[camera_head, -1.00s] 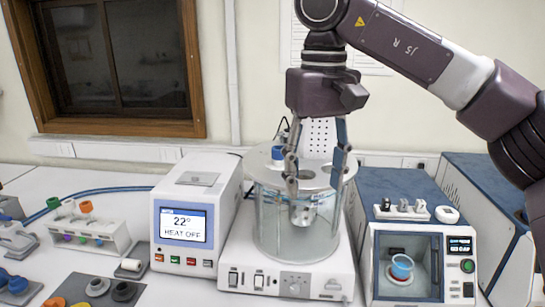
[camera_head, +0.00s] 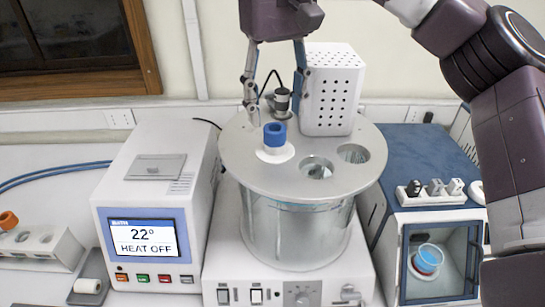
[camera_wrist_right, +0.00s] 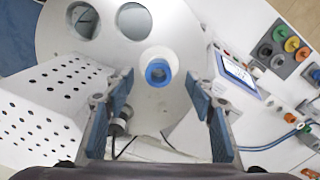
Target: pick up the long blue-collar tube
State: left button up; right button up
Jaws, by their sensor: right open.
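The blue-collar tube sits in a hole of the round grey lid (camera_head: 235,165) of the glass bath. Its blue collar (camera_head: 275,134) stands up above a white ring, and the tube's length is hidden below the lid. In the wrist view the blue ring (camera_wrist_right: 158,72) shows from above, centred across the gap but a little beyond the fingertips. My right gripper (camera_head: 275,104) is open and empty above the lid, with one finger to each side of the collar in the picture and no contact visible. It also shows in the wrist view (camera_wrist_right: 160,88). My left gripper is not in view.
A white perforated box (camera_head: 332,90) and a small dark-and-silver fitting (camera_head: 281,101) stand on the lid behind the collar. Two open holes (camera_head: 317,167) lie to its right. A heater unit (camera_head: 155,190) is left and a blue-topped chamber (camera_head: 425,160) right.

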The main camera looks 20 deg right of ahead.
aim_at(275, 128)
jog(key=shift+s+f, duration=0.15)
jog(key=shift+f, duration=0.45)
jog(key=f, duration=0.2)
jog(key=w+f+p, duration=0.1)
jog(key=f, duration=0.1)
jog(key=shift+w, duration=0.15)
jog(key=shift+f, duration=0.3)
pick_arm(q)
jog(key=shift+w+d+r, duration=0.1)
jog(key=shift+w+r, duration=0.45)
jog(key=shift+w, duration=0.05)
pick_arm(e)
jog(key=shift+c, duration=0.8)
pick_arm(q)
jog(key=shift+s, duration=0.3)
pick_arm(e)
grip_shut()
